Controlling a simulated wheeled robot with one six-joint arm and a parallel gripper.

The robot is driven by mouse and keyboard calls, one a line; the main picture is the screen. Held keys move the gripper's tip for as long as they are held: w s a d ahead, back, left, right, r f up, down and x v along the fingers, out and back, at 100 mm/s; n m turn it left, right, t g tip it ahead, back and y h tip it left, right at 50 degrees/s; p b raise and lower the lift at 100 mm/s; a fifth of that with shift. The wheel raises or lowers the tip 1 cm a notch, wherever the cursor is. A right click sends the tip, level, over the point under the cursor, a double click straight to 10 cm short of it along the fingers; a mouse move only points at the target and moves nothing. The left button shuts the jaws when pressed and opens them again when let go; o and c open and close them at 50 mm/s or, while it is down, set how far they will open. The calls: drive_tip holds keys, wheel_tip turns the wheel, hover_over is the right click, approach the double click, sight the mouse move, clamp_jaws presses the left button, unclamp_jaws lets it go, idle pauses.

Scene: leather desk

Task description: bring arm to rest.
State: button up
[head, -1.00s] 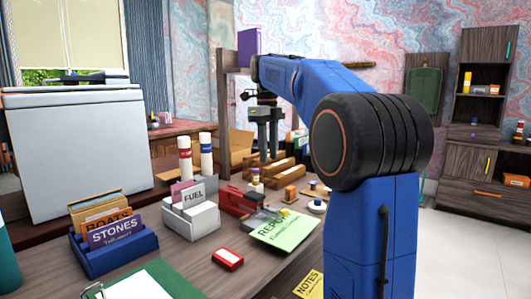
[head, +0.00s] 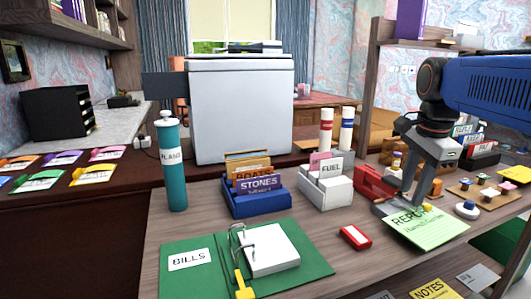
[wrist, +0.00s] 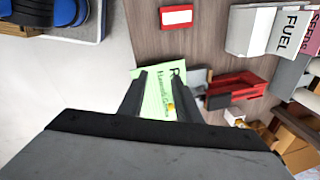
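My gripper (head: 412,200) hangs from the blue arm at the right of the head view, pointing down over the desk. Its two dark fingers stand apart and it is open. In the wrist view my gripper (wrist: 160,85) has the green report sheet (wrist: 158,103) visible between and beyond its fingers, with nothing seen gripped. In the head view the green report sheet (head: 428,230) lies just below the fingertips. A red stapler-like thing (head: 374,185) is close to their left. Whether the fingertips touch anything is not clear.
The wooden desk (head: 330,270) carries a small red box (head: 355,238), a white FUEL holder (head: 326,190), a blue STONES holder (head: 258,200), a green BILLS folder (head: 200,285) and a teal PLANS bottle (head: 170,165). A board with small pieces (head: 470,192) is right of my gripper.

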drive_tip(key=s+a+f+n+t, duration=0.1)
drive_tip(key=s+a+f+n, duration=0.2)
drive_tip(key=s+f+n, duration=0.5)
drive_tip(key=s+a+f+n+t, duration=0.1)
drive_tip(key=s+a+f+n, duration=0.2)
drive_tip(key=s+f+n, duration=0.5)
wheel_tip(320, 180, down, 3)
drive_tip(key=shift+s+n+t, duration=0.4)
drive_tip(key=shift+n, duration=0.1)
